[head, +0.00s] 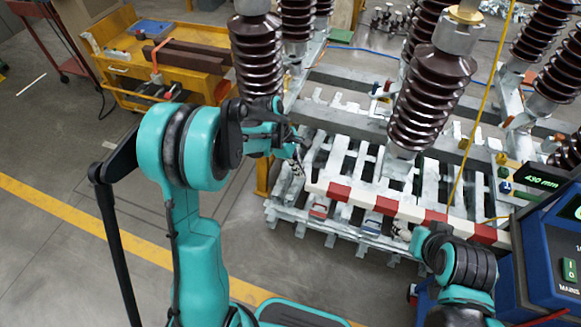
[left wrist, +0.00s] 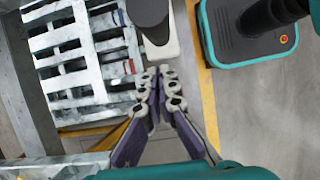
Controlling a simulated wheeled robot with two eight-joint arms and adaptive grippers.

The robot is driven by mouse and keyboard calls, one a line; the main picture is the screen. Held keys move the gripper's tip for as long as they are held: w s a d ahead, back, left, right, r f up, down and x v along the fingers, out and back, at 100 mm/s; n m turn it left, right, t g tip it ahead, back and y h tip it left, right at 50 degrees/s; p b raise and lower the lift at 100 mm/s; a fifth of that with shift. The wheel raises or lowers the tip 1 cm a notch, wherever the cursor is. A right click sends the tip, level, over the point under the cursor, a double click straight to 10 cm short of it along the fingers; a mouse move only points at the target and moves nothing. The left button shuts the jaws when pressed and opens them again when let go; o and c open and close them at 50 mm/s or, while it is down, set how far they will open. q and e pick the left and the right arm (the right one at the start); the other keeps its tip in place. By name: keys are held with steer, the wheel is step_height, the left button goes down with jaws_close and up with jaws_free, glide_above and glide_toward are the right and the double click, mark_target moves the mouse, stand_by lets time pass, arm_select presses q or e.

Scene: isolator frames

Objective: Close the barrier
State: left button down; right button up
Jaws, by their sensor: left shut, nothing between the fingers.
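The barrier is a red-and-white striped bar (head: 385,207) in the head view. It runs from beside my left gripper down to the right, in front of the slatted metal frame. My left gripper (head: 299,152) is by the bar's left end. In the left wrist view its fingers (left wrist: 160,74) are together and empty. Their tips are close to a white rounded piece (left wrist: 160,52) with a dark grey part over it; I cannot tell whether they touch. My right gripper (head: 412,236) is near the bar's right part, small and partly hidden by my arm; its jaws are unclear.
Brown ribbed insulators (head: 432,85) stand on the slatted frame (head: 345,158) behind the bar. A blue cabinet (head: 545,262) with a display is at the right edge. A yellow cart (head: 130,68) stands back left. The floor at left is open, with a yellow line (head: 80,217).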

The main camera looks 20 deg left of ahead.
mark_target(478, 226)
arm_select(q)
steer(key=shift+d, duration=0.35)
steer(key=d, duration=1)
steer(key=s+d, duration=0.1)
steer(key=d, duration=2.1)
steer(key=shift+s+d+b, duration=0.1)
steer(key=shift+s+b, duration=0.05)
steer(key=shift+b, duration=0.25)
steer(key=d, duration=0.7)
steer(key=d+p, duration=0.1)
steer(key=d, duration=1.4)
steer(key=shift+s+d, duration=0.3)
